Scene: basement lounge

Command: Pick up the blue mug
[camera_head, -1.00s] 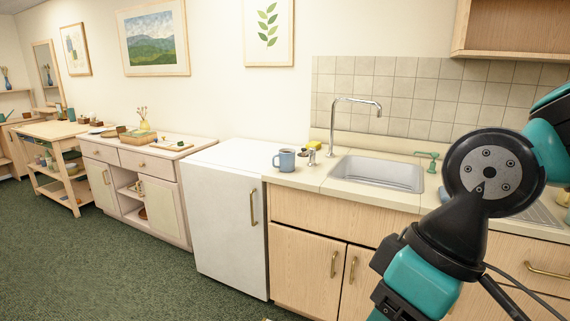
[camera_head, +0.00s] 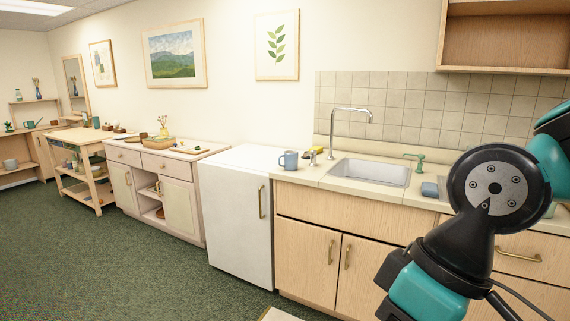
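The blue mug (camera_head: 289,160) stands upright on the left end of the sink counter (camera_head: 312,173), beside the white fridge. Its handle points left. Part of my arm shows at the right, in front of the counter and cabinets. My gripper itself is outside the picture, so its fingers cannot be seen. The mug stands well apart from the visible arm links.
A small metal dispenser and a yellow sponge (camera_head: 318,149) are just right of the mug. The sink (camera_head: 370,170) with its tall faucet (camera_head: 352,112) lies further right. The white fridge (camera_head: 236,215) stands left. Green carpet (camera_head: 110,265) is clear at the lower left.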

